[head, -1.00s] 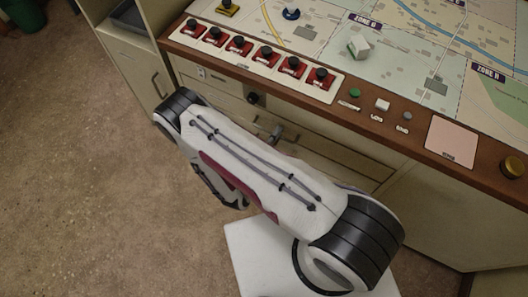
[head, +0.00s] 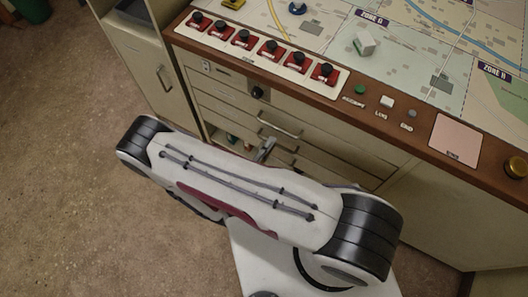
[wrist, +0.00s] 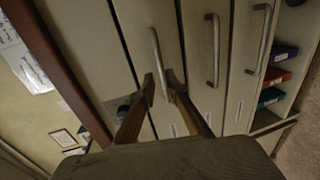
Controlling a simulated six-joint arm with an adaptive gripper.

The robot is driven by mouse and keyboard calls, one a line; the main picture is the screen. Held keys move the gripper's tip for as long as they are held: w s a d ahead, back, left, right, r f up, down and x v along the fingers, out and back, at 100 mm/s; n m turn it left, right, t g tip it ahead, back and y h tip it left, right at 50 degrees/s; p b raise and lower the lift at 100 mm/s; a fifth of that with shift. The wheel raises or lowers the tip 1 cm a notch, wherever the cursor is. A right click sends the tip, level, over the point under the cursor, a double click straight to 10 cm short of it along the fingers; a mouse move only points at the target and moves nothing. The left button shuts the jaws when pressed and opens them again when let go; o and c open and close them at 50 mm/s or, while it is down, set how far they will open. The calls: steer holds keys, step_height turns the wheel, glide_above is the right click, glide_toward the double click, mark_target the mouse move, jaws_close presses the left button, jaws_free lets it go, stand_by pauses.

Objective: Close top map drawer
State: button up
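The top map drawer (wrist: 145,28) is the pale front just below the plain panel under the desk edge. It shows a curved metal bar handle (wrist: 156,50). Its front looks about level with the drawers below, but a small gap cannot be ruled out. In the head view the drawer stack, with a silver handle (head: 280,126), shows beyond my arm. My gripper (wrist: 160,82) points at the top drawer front. Its two fingertips are apart, one on each side of the handle's line near one end. Whether they touch the handle cannot be told. In the head view my arm hides most of the gripper.
Lower drawers with bar handles (wrist: 213,50) look shut. An open shelf holds coloured folders (wrist: 278,76). A dark knob (head: 258,93) sits on the panel above the drawers. The brown desk edge (head: 360,118) overhangs the drawers. Floor (head: 70,190) at the left is clear.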

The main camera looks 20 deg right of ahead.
steer(key=shift+v, duration=1.65)
